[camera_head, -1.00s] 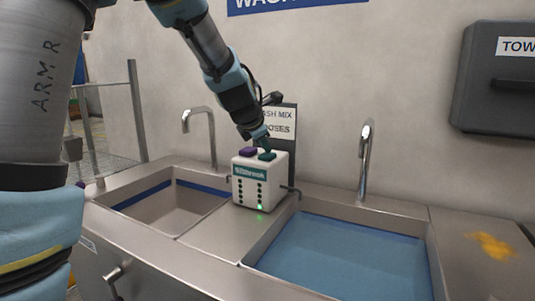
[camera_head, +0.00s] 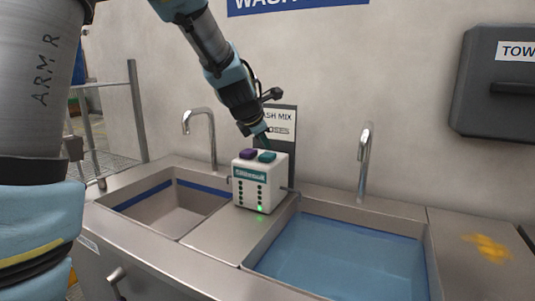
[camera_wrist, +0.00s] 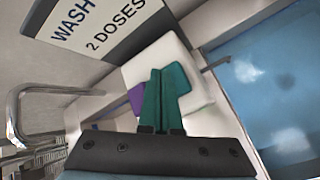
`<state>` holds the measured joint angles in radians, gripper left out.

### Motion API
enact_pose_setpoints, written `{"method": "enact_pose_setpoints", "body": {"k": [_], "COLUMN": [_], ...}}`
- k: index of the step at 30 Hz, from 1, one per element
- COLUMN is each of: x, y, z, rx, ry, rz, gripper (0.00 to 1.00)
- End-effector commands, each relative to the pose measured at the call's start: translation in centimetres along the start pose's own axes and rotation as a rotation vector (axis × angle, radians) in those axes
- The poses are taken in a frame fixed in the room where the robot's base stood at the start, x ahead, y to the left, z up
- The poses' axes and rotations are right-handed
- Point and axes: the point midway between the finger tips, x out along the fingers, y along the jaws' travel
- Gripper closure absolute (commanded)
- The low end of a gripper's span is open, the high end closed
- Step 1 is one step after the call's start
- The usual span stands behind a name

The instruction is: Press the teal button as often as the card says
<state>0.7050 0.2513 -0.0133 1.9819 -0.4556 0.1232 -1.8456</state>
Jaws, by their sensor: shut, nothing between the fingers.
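A white dispenser box (camera_head: 262,193) stands on the steel ledge between two sinks. Its top has a purple button (camera_head: 247,154) on the left and a teal button (camera_head: 267,157) on the right. My gripper (camera_head: 264,142) is shut and empty, with its fingertips just above the teal button and seemingly apart from it. In the wrist view my teal fingers (camera_wrist: 162,100) cover part of the teal button (camera_wrist: 182,78); the purple button (camera_wrist: 136,98) shows beside them. The card (camera_wrist: 100,25) behind the box reads "2 DOSES" under "WASH". A green lamp glows low on the box front.
The left sink (camera_head: 150,210) looks empty; the right sink (camera_head: 262,262) has a blue inside. Taps (camera_head: 366,160) rise behind both sinks. A grey towel dispenser (camera_head: 495,85) hangs at the right. A yellow stain marks the right counter.

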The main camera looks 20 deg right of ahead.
Motion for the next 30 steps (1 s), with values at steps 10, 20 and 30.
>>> {"method": "enact_pose_setpoints", "body": {"k": [10,20,30], "x": [-1.5,-3.5,-3.5], "y": [1.1,2.6,2.5], "z": [1.1,2.6,2.6], "rx": [-0.002,0.0,0.0], "ry": [0.0,-0.001,-0.001], "rz": [0.0,0.0,0.0], "gripper": [1.0,1.0,1.0]}}
